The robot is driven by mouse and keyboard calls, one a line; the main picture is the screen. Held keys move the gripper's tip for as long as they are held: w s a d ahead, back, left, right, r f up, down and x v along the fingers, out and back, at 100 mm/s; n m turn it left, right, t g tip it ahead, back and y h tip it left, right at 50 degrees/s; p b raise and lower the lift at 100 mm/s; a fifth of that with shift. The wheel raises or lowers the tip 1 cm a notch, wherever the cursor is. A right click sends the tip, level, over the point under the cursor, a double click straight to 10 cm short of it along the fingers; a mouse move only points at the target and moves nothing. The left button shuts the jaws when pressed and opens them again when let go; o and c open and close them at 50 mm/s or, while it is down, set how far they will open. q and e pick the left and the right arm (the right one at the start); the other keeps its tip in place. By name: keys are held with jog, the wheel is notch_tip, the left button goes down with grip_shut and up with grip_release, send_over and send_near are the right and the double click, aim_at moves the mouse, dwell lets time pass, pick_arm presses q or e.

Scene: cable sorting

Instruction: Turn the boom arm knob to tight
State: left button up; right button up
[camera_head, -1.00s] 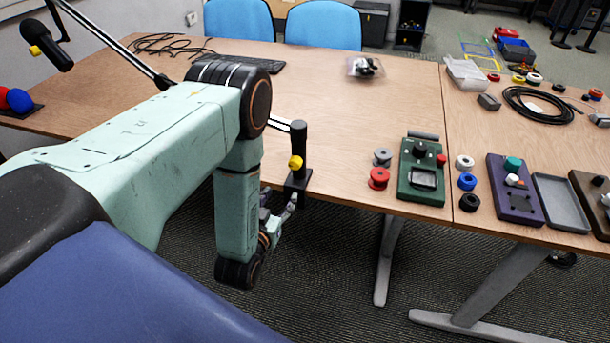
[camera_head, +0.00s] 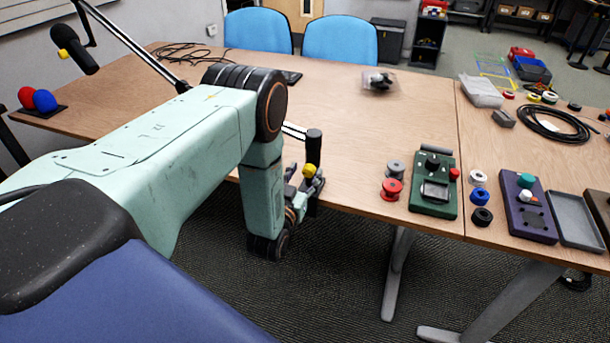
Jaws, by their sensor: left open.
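The boom arm (camera_head: 134,45) is a thin silver and black pole running from upper left, behind my left arm, to a black clamp post (camera_head: 314,143) at the table's front edge. A yellow knob (camera_head: 310,170) sits low on that post. My left gripper (camera_head: 304,181) is open at the knob, with a finger to either side of it. I cannot tell whether the fingers touch it. My left arm hides the middle of the boom and part of the gripper. My right gripper is not in view.
A black microphone (camera_head: 74,48) hangs at the boom's far end. Red and blue foam balls (camera_head: 44,100) stand at left. A green device (camera_head: 434,184) and several coloured rings and spools (camera_head: 391,189) lie to the right. The table's middle (camera_head: 350,125) is clear.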

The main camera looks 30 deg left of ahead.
pick_arm(q)
jog(key=shift+w+d+f, duration=0.15)
jog(key=shift+w+d, duration=0.05)
jog(key=shift+w, duration=0.2)
jog(key=shift+s+a, duration=0.1)
jog(key=shift+s, duration=0.15)
jog(key=c, duration=0.4)
jog(key=shift+w, duration=0.1)
jog(key=c, duration=0.6)
grip_shut()
